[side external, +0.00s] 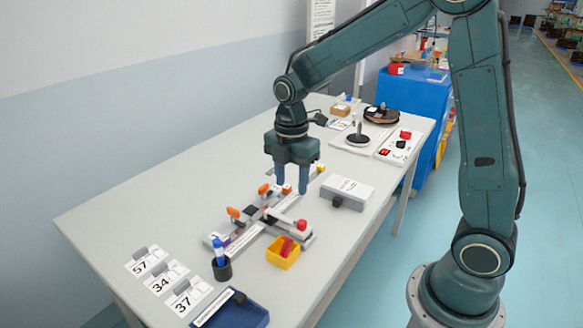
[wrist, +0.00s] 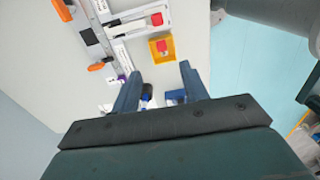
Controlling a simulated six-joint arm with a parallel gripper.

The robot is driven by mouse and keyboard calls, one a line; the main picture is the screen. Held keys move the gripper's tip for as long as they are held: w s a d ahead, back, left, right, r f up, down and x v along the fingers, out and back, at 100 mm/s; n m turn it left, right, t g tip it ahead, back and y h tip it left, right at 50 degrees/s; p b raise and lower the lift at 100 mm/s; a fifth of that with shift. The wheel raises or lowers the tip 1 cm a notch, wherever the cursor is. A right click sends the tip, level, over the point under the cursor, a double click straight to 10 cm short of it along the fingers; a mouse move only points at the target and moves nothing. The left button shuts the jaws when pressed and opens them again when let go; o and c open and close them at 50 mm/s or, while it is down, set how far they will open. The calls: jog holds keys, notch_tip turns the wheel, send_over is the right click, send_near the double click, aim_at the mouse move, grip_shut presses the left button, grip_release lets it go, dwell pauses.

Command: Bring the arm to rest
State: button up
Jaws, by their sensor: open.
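My gripper (side external: 291,190) is open and points down above the far part of the splicing fixture on the table. Nothing shows between its fingers, which are well apart in the wrist view (wrist: 158,84). The fixture (side external: 268,222) is a grey cross-shaped rail with orange clamp handles and a red-ended lever. In the side external view the fingertips overlap the fixture's far end; I cannot tell the exact height above it. In the wrist view the fixture (wrist: 95,30) lies beyond the fingertips, at upper left.
A yellow bin (side external: 283,254) with red things, a black cup (side external: 221,268) with a blue-capped item and a blue tray (side external: 238,315) stand near the front. Number cards (side external: 160,283) lie at left. A grey box (side external: 345,190) stands right of the gripper.

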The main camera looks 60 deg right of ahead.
jog(key=s+a+r+m+t, duration=0.1)
jog(key=s+r+m+t, duration=0.1)
jog(key=s+r+m, duration=0.4)
jog(key=s+a+r+m+t, duration=0.1)
jog(key=s+r+m+t, duration=0.2)
jog(key=s+m, duration=0.9)
notch_tip(320, 180, up, 3)
jog(key=shift+s+t, duration=0.3)
jog(key=shift+s, duration=0.75)
